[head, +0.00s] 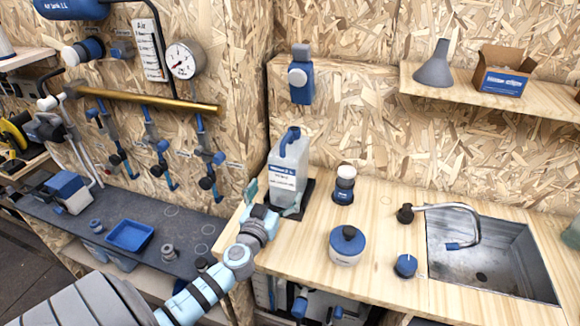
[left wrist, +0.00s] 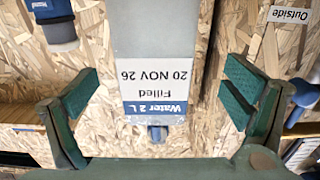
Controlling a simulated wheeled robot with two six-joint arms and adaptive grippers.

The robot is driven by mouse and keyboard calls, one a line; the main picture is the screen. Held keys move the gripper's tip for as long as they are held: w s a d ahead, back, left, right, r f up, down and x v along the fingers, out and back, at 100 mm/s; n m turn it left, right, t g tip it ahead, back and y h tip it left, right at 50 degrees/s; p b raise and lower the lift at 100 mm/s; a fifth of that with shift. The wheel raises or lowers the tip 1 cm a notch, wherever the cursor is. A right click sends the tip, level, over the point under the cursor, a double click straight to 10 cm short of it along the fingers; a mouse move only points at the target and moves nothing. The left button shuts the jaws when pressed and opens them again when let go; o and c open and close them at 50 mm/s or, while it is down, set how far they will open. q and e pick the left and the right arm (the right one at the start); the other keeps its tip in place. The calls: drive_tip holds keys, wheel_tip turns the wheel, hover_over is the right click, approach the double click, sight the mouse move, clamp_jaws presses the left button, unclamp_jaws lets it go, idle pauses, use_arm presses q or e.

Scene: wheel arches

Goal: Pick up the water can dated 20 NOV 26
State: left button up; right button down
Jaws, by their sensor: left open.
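The water can (head: 288,168) is a pale translucent container with a blue handle on top, upright on a dark mat (head: 309,188) at the left end of the wooden counter. In the left wrist view, the can (left wrist: 160,30) appears upside down, and its label (left wrist: 156,80) reads "Water 2 L, Filled, 20 NOV 26". My left gripper (head: 273,199) is open in front of the can's lower part. In the wrist view, the fingers of my left gripper (left wrist: 163,92) stand on either side of the label, apart from the can. My right gripper is not in view.
A sink (head: 500,265) is farther right. A brass pipe (head: 150,99) with hanging fittings is on the left wall.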

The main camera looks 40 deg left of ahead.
sight(282, 182)
use_arm(q)
drive_tip(key=w, duration=0.2)
drive_tip(key=w+r+p, duration=0.1)
drive_tip(key=w+a+p, duration=0.1)
drive_tip(key=w, duration=0.1)
drive_tip(key=shift+w+a+r, duration=0.1)
drive_tip(key=shift+w+r, duration=0.05)
drive_tip(key=shift+w, duration=0.15)
drive_tip(key=shift+w+a+f, duration=0.25)
drive_tip(key=shift+w, duration=0.35)
drive_tip(key=shift+w+b, duration=0.2)
drive_tip(key=shift+b, duration=0.1)
drive_tip(key=shift+a, duration=0.1)
drive_tip(key=c, duration=1.3)
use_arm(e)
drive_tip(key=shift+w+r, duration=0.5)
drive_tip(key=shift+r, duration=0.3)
